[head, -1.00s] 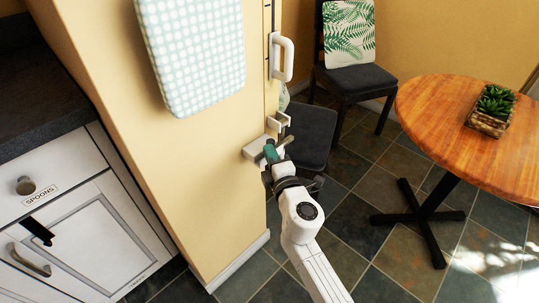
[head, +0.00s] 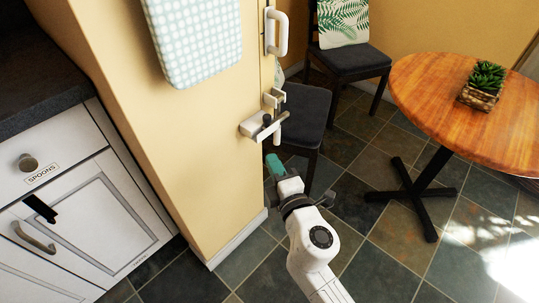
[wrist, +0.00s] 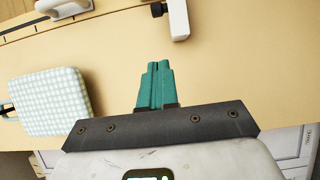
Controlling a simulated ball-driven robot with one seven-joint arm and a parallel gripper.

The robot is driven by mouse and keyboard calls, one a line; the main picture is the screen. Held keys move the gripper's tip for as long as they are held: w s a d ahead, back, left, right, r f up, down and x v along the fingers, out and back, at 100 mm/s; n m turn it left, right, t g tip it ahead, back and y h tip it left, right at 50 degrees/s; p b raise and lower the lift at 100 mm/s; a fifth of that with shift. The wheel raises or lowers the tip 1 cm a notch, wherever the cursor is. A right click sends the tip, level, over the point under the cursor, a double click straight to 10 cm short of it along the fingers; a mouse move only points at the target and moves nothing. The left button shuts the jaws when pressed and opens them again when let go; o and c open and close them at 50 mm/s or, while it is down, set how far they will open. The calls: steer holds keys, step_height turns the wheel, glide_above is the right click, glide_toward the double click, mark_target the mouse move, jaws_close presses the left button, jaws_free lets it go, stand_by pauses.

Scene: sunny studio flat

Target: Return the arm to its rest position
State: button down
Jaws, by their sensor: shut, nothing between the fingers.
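My gripper (head: 274,163) has teal fingers and shows at the end of my white arm, low in the middle of the head view. It is in front of the narrow yellow wall end, below a white wall fixture with a dark lever (head: 262,126), and apart from it. In the wrist view the gripper (wrist: 155,72) has its two teal fingers pressed together with nothing between them. The fixture's white end (wrist: 178,20) shows above and to the right of the fingertips there.
A checked cushion-like panel (head: 197,38) hangs on the yellow wall (head: 205,150). White drawers (head: 75,200) stand at left. A dark chair (head: 303,112) is just behind the fixture. A round wooden table (head: 430,85) with a potted plant (head: 484,82) stands at right. Tiled floor (head: 365,215) is open between.

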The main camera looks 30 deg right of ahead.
steer(key=shift+s, duration=0.2)
steer(key=shift+d, duration=0.1)
stand_by(0.4)
steer(key=s+d+f+m+g+h, duration=0.5)
steer(key=s+d+f+m+g, duration=0.25)
steer(key=s+d+m, duration=0.4)
steer(key=s+a+f+m+g+y, duration=0.3)
steer(key=s+a+f+g+y, duration=0.15)
steer(key=s, duration=0.45)
steer(key=s+a+f+m+g+y, duration=0.25)
steer(key=s+f+g, duration=0.2)
steer(key=s, duration=0.45)
step_height(320, 180, up, 19)
steer(key=p, duration=1.8)
steer(key=shift+w+r+y+p, duration=0.15)
steer(key=shift+w+y+p, duration=0.15)
steer(key=shift+p, duration=0.05)
